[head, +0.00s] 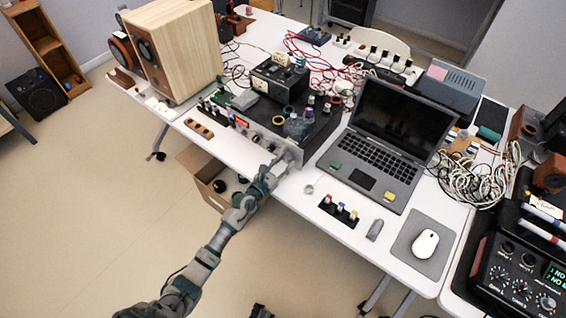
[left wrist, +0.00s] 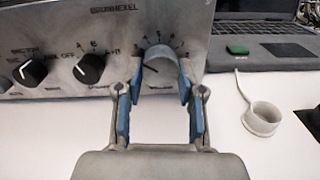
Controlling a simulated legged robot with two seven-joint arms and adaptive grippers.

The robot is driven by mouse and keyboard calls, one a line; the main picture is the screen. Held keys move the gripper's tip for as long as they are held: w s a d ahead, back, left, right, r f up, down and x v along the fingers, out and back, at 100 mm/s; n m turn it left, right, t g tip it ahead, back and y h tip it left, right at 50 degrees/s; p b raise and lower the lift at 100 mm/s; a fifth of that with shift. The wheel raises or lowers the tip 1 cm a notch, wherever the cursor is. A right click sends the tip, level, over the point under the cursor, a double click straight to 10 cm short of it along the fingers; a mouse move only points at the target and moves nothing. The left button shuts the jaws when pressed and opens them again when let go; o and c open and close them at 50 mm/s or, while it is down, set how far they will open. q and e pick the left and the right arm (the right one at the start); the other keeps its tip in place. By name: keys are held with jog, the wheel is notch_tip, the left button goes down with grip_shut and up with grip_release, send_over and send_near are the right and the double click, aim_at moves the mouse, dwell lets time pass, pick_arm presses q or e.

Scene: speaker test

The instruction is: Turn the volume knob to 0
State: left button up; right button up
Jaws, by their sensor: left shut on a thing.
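The volume knob (left wrist: 161,68) is a large silver knob at the right of the amplifier front panel (left wrist: 115,22). Its dark pointer line points to the left. My left gripper (left wrist: 160,88) has its blue-padded fingers on either side of the knob and is shut on it. In the head view my left gripper (head: 284,160) reaches the right end of the amplifier (head: 246,127) at the table's front edge, and hides the knob. Two black pointer knobs (left wrist: 91,68) sit left of it in the wrist view.
An open laptop (head: 390,135) stands right of the amplifier. A pale ring (left wrist: 262,118) lies on the white table nearby. A wooden speaker (head: 175,50) stands at the left. An open cardboard box (head: 200,180) is below the table edge by my arm.

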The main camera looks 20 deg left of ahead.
pick_arm(q)
jog(key=shift+r+n, duration=0.25)
jog(key=shift+n, duration=0.05)
jog(key=n+p, duration=0.3)
jog(key=n, duration=0.3)
jog(key=shift+r+n, duration=0.1)
jog(key=shift+n, duration=0.2)
jog(key=n+p, duration=0.1)
jog(key=n, duration=0.3)
jog(key=shift+n, duration=0.3)
jog(key=shift+n+p, duration=0.8)
jog(key=shift+n, duration=1.4)
pick_arm(e)
jog(key=s+x, duration=0.3)
jog(key=x, duration=1.2)
jog(key=shift+s+d+f, duration=0.25)
jog(key=shift+s+f, duration=0.1)
jog(key=shift+f, duration=0.2)
jog(key=shift+s+f+g, duration=0.1)
jog(key=shift+g, duration=0.2)
pick_arm(q)
jog(key=shift+a, duration=0.1)
jog(key=o, duration=1.1)
jog(key=shift+f, duration=0.2)
jog(key=shift+o, duration=0.2)
pick_arm(e)
jog(key=shift+a, duration=0.15)
